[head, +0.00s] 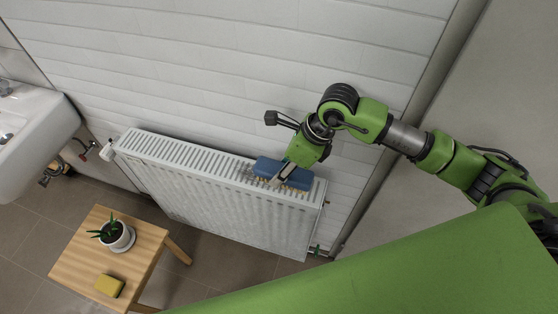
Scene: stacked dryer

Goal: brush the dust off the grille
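The grille (185,150) is the slotted top of a white radiator mounted on the tiled wall. A blue brush (267,167) with tan bristles lies along the right part of the grille, bristles down; they appear to touch the slots. My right gripper (283,173) comes from the right and is shut on the middle of the brush, hiding part of it. A greyish patch that looks like dust (246,172) shows on the grille just left of the brush. My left gripper is not in view.
A wooden stool (145,245) stands in front of the radiator, with a potted plant (117,237) and a yellow sponge (109,286) on it. A white sink (35,130) is at the left.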

